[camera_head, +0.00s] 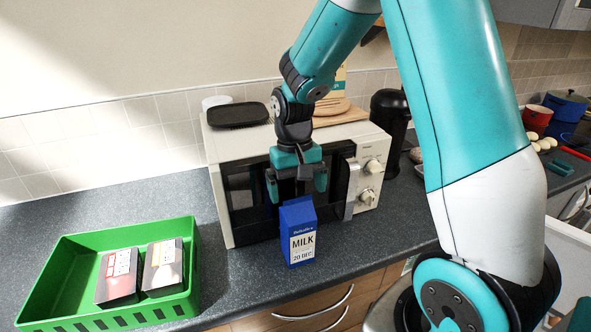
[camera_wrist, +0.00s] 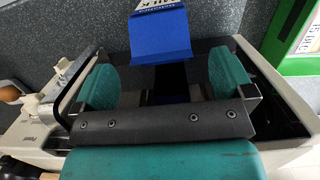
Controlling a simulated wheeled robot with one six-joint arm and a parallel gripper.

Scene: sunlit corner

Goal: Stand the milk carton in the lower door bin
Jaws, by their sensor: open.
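The milk carton (camera_head: 298,232) is blue with a white label and stands upright on the dark counter in front of the microwave. My gripper (camera_head: 297,186) is open and points down, just above and behind the carton's top. In the wrist view the blue carton (camera_wrist: 160,36) shows beyond the open jaws (camera_wrist: 165,85), with nothing clearly held between them. The lower door bin is not recognisable in either view.
The white microwave (camera_head: 233,150) stands close behind my gripper, with a dark tray (camera_head: 237,114) on top. A green crate (camera_head: 62,262) with two dark boxes is at the left. Counter between crate and carton is clear.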

